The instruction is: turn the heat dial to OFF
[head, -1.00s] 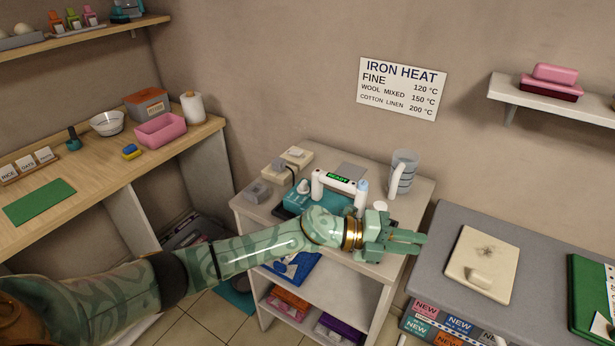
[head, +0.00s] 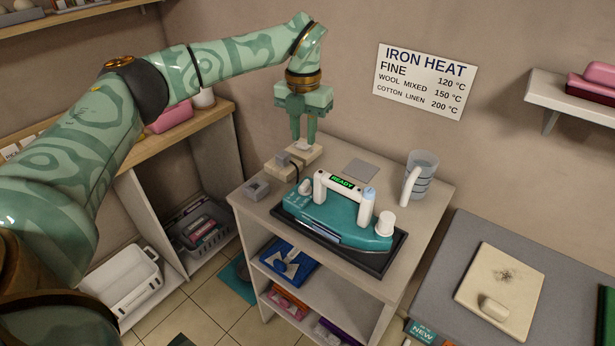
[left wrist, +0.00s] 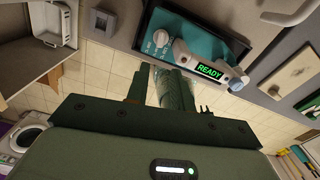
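A teal iron (head: 340,228) rests in a dark tray on the small table, with a lit green READY display (head: 342,181) on its white handle. A small white dial (head: 305,187) sits at the iron's left end; it also shows in the left wrist view (left wrist: 160,38), with marks around it too small to read. I cannot tell whether the tips touch the block. My right gripper is out of view.
A white round knob (head: 386,221) stands on the iron's right end. A cup (head: 421,178) stands behind right. The IRON HEAT sign (head: 425,80) hangs on the wall.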

